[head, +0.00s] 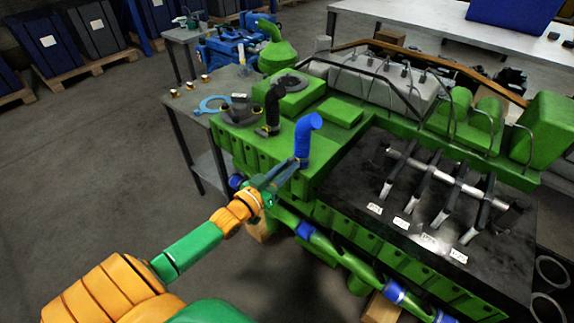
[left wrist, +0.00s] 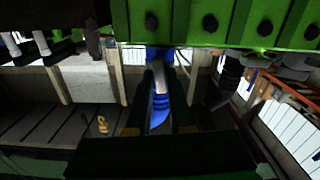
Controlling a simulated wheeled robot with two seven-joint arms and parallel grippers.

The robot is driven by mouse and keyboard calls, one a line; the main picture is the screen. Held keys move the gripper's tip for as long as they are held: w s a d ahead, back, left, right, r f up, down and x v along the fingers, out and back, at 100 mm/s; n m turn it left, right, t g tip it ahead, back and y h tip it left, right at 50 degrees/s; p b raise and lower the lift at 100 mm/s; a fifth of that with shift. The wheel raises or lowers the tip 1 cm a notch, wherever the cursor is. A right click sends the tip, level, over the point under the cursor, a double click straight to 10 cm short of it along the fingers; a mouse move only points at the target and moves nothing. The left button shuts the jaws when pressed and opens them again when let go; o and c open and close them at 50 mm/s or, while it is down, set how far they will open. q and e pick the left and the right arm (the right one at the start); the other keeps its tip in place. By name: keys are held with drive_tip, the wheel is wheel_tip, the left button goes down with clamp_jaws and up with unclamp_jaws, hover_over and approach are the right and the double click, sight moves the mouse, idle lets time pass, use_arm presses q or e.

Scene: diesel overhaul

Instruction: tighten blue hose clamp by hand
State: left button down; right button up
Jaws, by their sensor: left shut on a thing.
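The blue hose (head: 305,138) is a bent elbow that stands on the near left corner of the green engine block (head: 250,150). The blue hose clamp is at the hose's lower end, mostly hidden by my fingers in the head view. My left gripper (head: 287,172) reaches in from the lower left, with its fingertips at the foot of the hose, shut on the clamp. In the left wrist view the blue hose (left wrist: 159,102) shows between the two dark fingers; the clamp is hard to make out there. My right gripper is not in view.
A black hose (head: 272,108) stands just behind the blue one. A green pipe with blue bands (head: 322,243) runs low along the engine's near side. The floor on the left is clear.

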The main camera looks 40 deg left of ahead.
use_arm(q)
drive_tip(key=shift+f+m, duration=0.1)
drive_tip(key=shift+m, duration=0.6)
drive_tip(key=c, duration=0.8)
unclamp_jaws()
